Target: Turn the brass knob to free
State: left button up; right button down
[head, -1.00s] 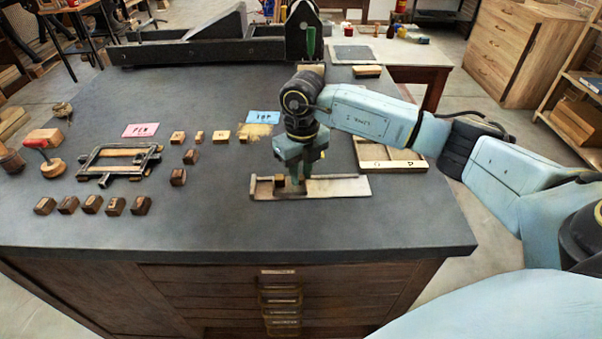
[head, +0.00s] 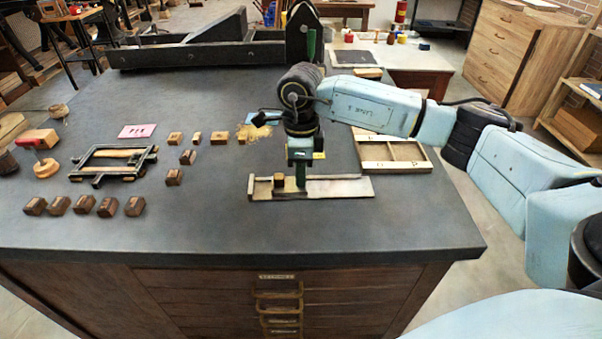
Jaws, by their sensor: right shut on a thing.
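A shallow metal composing stick (head: 345,188) lies on the dark bench top, with a small brown block (head: 280,181) inside it near its left end. My right gripper (head: 301,185) points straight down over the stick, just right of that block. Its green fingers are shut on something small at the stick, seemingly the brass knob. The knob itself is hidden by the fingers, so I cannot see which way it is turned. My left gripper is not in view.
A wooden tray with compartments (head: 424,164) lies right of the stick. The bench in front of the stick is clear.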

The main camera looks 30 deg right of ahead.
jog(key=shift+n, duration=0.6)
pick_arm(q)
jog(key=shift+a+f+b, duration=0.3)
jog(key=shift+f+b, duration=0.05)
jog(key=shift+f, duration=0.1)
pick_arm(e)
jog(key=shift+n, duration=0.6)
jog(key=shift+r, duration=0.1)
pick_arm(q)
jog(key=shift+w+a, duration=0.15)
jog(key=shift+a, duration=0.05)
pick_arm(e)
jog(key=c, duration=1.5)
grip_release()
jog(key=shift+c, duration=0.2)
